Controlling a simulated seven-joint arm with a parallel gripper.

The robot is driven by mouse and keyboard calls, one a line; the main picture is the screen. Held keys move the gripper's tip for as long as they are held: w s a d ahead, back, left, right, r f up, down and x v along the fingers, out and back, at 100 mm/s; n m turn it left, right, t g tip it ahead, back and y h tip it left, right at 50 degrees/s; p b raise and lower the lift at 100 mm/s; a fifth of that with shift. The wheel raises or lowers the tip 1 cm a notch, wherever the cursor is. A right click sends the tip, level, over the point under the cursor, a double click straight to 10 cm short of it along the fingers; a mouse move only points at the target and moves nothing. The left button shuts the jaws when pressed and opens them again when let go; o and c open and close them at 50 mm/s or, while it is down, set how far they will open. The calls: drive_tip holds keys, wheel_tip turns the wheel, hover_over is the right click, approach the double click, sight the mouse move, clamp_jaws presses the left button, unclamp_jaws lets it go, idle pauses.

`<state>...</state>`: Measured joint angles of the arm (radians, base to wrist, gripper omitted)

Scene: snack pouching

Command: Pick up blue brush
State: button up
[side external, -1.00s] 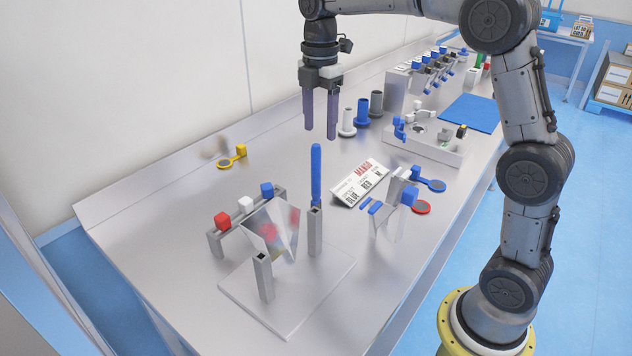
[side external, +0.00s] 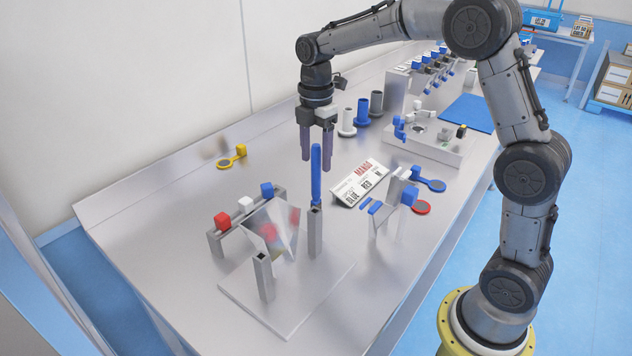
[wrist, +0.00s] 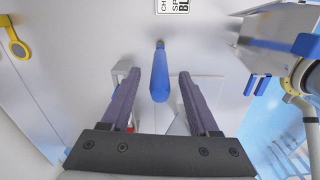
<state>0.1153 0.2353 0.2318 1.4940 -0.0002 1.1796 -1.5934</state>
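The blue brush (side external: 316,178) stands upright, its lower end in a grey square post (side external: 315,232) on a clear-looking base plate. In the wrist view the blue brush (wrist: 160,80) shows between the two dark fingers, with space on both sides. My gripper (side external: 317,163) points down with its fingers open, at the height of the brush's upper part. In the wrist view my gripper (wrist: 158,74) holds nothing. The brush's upper part shows between the fingers in the side view; I cannot tell if it is exactly centred in depth.
A second grey post (side external: 264,275) and a clear pouch (side external: 272,228) stand close by. A rack with red, white and blue blocks (side external: 245,204) is to the left. A label card (side external: 361,183) lies to the right. A yellow-ringed tool (side external: 232,158) lies on open bench at the left.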

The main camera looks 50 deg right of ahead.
clamp_jaws()
wheel_tip(320, 180, up, 9)
drive_tip(key=shift+r, duration=0.15)
drive_tip(key=s+a+r, duration=0.2)
drive_tip(key=a+r, duration=0.4)
drive_tip(key=a, duration=0.3)
drive_tip(key=s+a+r+n, duration=0.1)
drive_tip(key=a+r, duration=0.6)
drive_tip(key=a, duration=0.2)
drive_tip(key=shift+s+a, duration=0.35)
drive_tip(key=shift+s, duration=0.05)
